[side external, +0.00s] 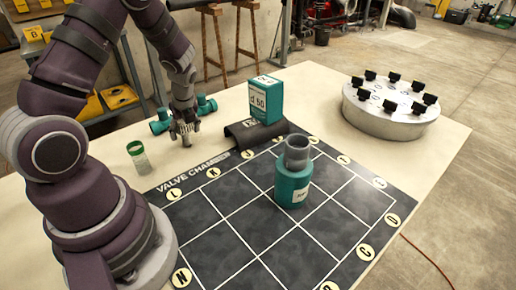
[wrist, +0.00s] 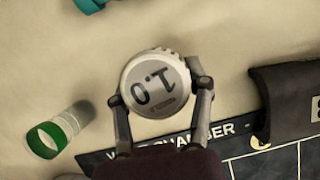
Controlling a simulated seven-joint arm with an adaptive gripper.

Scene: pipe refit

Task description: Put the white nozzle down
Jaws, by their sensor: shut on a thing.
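The white nozzle (wrist: 156,84) is a round, pale cap with a ribbed rim and "1.0" on its face. My gripper (wrist: 159,92) is shut on it in the wrist view, one finger on each side. In the side external view my gripper (side external: 185,130) points down over the cream table, beyond the "VALVE CHAMBER" edge of the dark mat (side external: 235,215). The nozzle is small and hard to make out between the fingers there. I cannot tell whether it touches the table.
A clear cup with a green band (side external: 139,158) stands left of my gripper. A teal fitting (side external: 206,104) lies behind it. A dark half-pipe (side external: 252,134) and teal box (side external: 266,98) are to the right. A teal-grey pipe piece (side external: 292,182) stands on the mat.

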